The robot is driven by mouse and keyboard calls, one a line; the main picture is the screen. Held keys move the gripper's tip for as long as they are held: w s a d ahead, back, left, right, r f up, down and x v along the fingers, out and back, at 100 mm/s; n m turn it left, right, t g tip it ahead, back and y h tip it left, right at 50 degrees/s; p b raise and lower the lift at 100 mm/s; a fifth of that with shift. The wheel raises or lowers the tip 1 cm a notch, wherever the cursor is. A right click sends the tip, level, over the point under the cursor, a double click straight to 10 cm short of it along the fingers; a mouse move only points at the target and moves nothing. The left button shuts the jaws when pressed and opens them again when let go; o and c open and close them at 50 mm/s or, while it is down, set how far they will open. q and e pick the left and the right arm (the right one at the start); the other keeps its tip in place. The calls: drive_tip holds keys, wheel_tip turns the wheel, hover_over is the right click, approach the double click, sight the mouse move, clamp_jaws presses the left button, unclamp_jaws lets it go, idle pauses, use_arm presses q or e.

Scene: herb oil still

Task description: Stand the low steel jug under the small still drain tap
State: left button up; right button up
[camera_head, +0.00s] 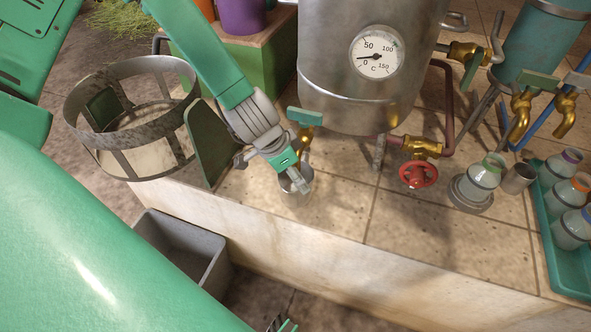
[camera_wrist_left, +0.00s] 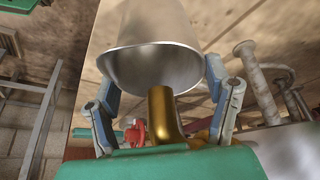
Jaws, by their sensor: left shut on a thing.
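The low steel jug (camera_head: 296,186) is at the tip of my left gripper (camera_head: 290,178), which is shut on it over the tiled ledge. In the left wrist view the jug (camera_wrist_left: 150,45) sits between the two fingers of the gripper (camera_wrist_left: 160,70), its open mouth toward the camera. The small still drain tap (camera_head: 306,137), brass with a green handle, is right by the gripper and partly hides behind it. Its spout (camera_wrist_left: 163,112) overlaps the jug's mouth in the left wrist view. I cannot tell whether the jug's base touches the ledge.
The steel still (camera_head: 340,85) with a dial stands behind. A red-wheeled brass valve (camera_head: 418,175), a jar (camera_head: 485,172) and a small metal cup (camera_head: 517,178) are to the right, near a green tray (camera_head: 552,245) of bottles. A grey bin (camera_head: 180,247) lies below the ledge's front edge.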

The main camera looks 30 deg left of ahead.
use_arm(q)
drive_tip(key=shift+f, duration=0.2)
drive_tip(key=o, duration=1.2)
drive_tip(key=shift+s, duration=0.1)
drive_tip(key=w+p+v, duration=0.1)
drive_tip(key=p+v, duration=0.4)
drive_tip(key=v, duration=0.7)
drive_tip(key=s+f+n+g, duration=0.1)
drive_tip(key=s+f+n, duration=0.1)
drive_tip(key=s+f, duration=0.3)
drive_tip(key=s+d+f+n+g+y, duration=0.1)
drive_tip(key=s+f, duration=0.4)
drive_tip(key=s, duration=0.3)
drive_tip(key=s+f+n+g+y, duration=0.1)
drive_tip(key=s+f+n, duration=0.1)
drive_tip(key=s+f, duration=0.3)
drive_tip(key=shift+s+d+f+n, duration=0.1)
drive_tip(key=shift+s+f+n, duration=0.05)
drive_tip(key=shift+s, duration=0.25)
drive_tip(key=shift+s+d+f+n, duration=0.1)
drive_tip(key=shift+s+f+n, duration=0.05)
drive_tip(key=shift+s, duration=0.25)
